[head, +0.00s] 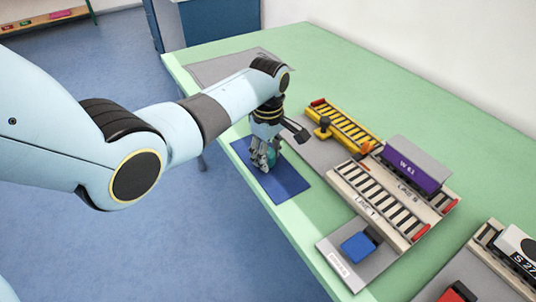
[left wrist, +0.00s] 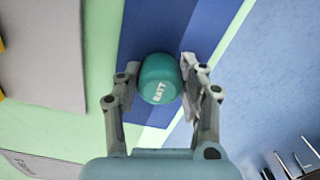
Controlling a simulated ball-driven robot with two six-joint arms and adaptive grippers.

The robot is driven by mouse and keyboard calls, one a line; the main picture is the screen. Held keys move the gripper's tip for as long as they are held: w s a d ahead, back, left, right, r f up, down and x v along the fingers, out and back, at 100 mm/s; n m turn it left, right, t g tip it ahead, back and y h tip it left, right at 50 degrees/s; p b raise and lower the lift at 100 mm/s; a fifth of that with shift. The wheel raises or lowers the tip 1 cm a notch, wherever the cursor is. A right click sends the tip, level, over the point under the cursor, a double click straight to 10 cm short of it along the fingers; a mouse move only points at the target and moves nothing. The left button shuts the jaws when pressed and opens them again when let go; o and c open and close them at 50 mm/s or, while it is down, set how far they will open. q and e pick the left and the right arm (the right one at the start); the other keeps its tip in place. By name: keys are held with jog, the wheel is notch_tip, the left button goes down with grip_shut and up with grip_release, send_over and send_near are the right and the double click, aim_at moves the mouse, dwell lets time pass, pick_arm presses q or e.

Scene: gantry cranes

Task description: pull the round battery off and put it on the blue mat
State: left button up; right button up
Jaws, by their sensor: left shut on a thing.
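The round battery is a teal cylinder (left wrist: 159,79) with "BATT" lettering, and it sits between the fingers of my left gripper (left wrist: 157,88) in the left wrist view. In the head view my left gripper (head: 264,162) points down over the blue mat (head: 285,184), shut on the battery, of which a little teal (head: 272,155) shows. The mat also shows behind the battery in the left wrist view (left wrist: 150,25). I cannot tell whether the battery touches the mat. My right gripper is in neither view.
Right of the mat stand a yellow rail track (head: 345,125), a purple "W 61" block (head: 410,165) over white tracks, and a grey plate with a blue block (head: 358,247). A grey mat (head: 225,67) lies at the far left of the green table (head: 325,60).

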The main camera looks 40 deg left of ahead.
pick_arm(q)
jog(key=o, duration=1.3)
jog(key=shift+f, duration=0.1)
